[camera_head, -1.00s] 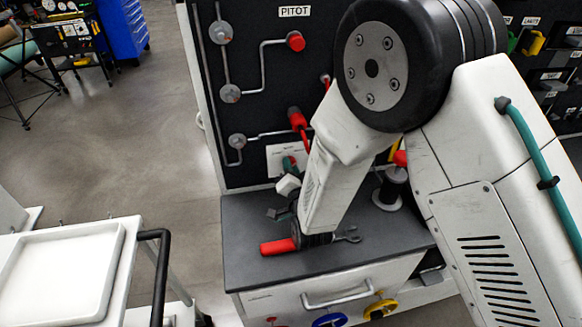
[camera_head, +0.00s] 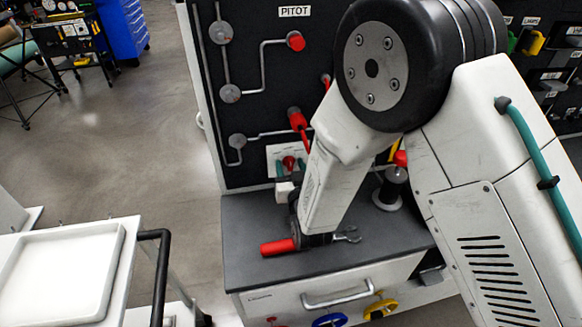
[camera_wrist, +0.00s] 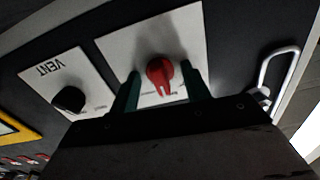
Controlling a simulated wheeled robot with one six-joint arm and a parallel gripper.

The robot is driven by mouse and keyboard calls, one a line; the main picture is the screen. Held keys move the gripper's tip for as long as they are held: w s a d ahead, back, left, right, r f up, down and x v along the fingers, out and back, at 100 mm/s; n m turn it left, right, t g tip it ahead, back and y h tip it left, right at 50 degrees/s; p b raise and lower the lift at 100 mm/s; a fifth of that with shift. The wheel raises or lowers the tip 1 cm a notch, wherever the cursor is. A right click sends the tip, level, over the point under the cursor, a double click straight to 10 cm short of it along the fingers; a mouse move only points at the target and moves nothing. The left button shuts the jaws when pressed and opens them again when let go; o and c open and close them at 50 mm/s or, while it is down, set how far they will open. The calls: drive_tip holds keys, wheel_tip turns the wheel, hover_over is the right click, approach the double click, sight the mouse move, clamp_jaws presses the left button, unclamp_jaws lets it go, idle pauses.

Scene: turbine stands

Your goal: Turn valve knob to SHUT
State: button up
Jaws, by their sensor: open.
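The red valve knob (camera_wrist: 160,72) sits on a pale plate (camera_wrist: 115,45) on the dark panel. In the wrist view its pointer end faces the bottom of the picture; the small print by it is unreadable. My gripper (camera_wrist: 161,76) is open, with one green finger on each side of the knob. I cannot tell whether either finger touches it.
A black knob (camera_wrist: 70,99) on a plate marked VENT is beside the red knob. A white handle (camera_wrist: 275,80) is on the other side. On the bench top (camera_head: 240,215) lie a red-handled tool (camera_head: 278,247) and a wrench (camera_head: 347,236). A dark spool (camera_head: 392,187) stands to the right.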

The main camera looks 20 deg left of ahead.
sight(291, 167)
drive_tip(key=shift+v, duration=2.5)
